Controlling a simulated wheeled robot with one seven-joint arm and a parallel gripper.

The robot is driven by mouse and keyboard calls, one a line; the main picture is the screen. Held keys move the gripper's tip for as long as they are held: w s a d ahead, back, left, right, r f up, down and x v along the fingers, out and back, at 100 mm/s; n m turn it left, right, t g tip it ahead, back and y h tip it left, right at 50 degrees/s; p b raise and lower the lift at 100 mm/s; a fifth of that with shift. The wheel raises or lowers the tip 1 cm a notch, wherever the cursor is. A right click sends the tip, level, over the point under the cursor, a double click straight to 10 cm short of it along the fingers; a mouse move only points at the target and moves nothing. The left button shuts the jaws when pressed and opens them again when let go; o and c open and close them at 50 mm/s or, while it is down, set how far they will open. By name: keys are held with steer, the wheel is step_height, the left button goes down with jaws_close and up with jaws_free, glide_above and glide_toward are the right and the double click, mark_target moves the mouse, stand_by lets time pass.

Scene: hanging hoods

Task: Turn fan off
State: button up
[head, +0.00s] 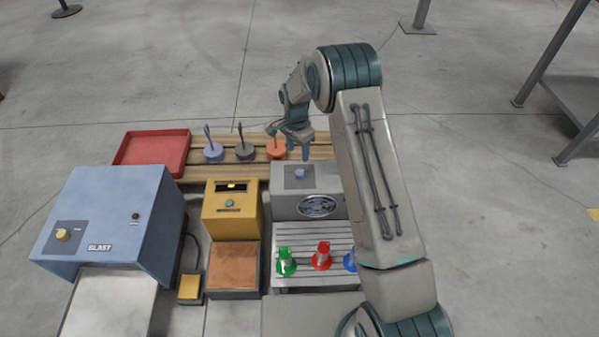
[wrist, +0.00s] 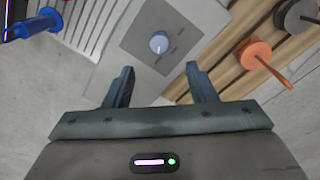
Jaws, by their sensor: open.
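The fan unit is a grey box (head: 285,207) with an oval fan grille (head: 318,206) on its front. A dark grey plate on its top carries a round blue-grey knob (head: 300,174). In the wrist view the knob (wrist: 159,43) shows a light pointer mark toward its lower edge, with small unreadable markings beside it. My gripper (head: 298,154) is open and empty above the back of the fan unit. In the wrist view its fingertips (wrist: 159,71) lie on either side of the knob's line, apart from it.
A slatted rack (head: 312,240) with green (head: 287,262), red (head: 321,256) and blue (head: 350,260) items stands in front. A wooden board (head: 185,178) behind holds handled discs, one orange (head: 276,148). A yellow box (head: 232,213) and blue blast cabinet (head: 118,215) stand left.

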mark_target(299, 172)
steer(key=f+b, duration=0.1)
steer(key=f, duration=0.4)
steer(key=f+b, duration=0.1)
steer(key=f, duration=0.4)
steer(key=shift+s+d+b, duration=0.2)
steer(key=shift+b, duration=0.15)
steer(key=shift+r, duration=0.1)
steer(key=shift+c, duration=0.2)
steer(key=c, duration=0.9)
